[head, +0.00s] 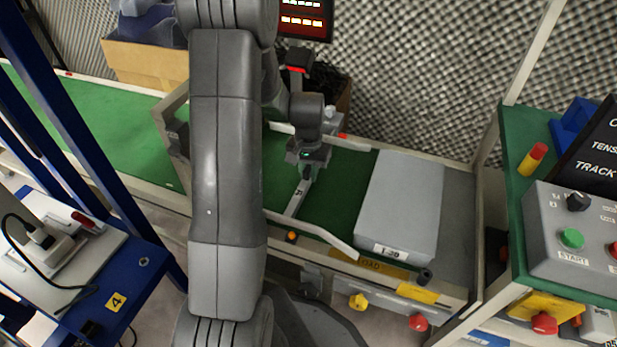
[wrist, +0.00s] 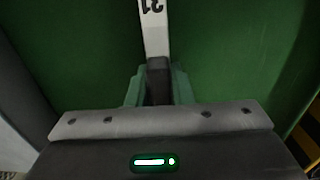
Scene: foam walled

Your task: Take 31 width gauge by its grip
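The 31 width gauge (wrist: 155,32) is a pale flat bar with a black "31" and a dark grip at its near end. In the wrist view its dark grip (wrist: 158,78) lies between my gripper's fingers (wrist: 159,88), one on each side, with no clear gap showing. In the head view my gripper (head: 306,173) points down over the green belt, at the upper end of the gauge (head: 298,198). The gauge slants down and left from there. My fingertips are small and dark in that view. I cannot tell whether the gauge is clear of the belt.
A grey box (head: 400,205) labelled "T-30" stands right of the gauge on the conveyor. Pale guide rails (head: 315,233) run beside the gauge. A control panel (head: 575,235) stands at far right, and a blue frame (head: 85,150) at left. The green belt (head: 100,120) is bare at left.

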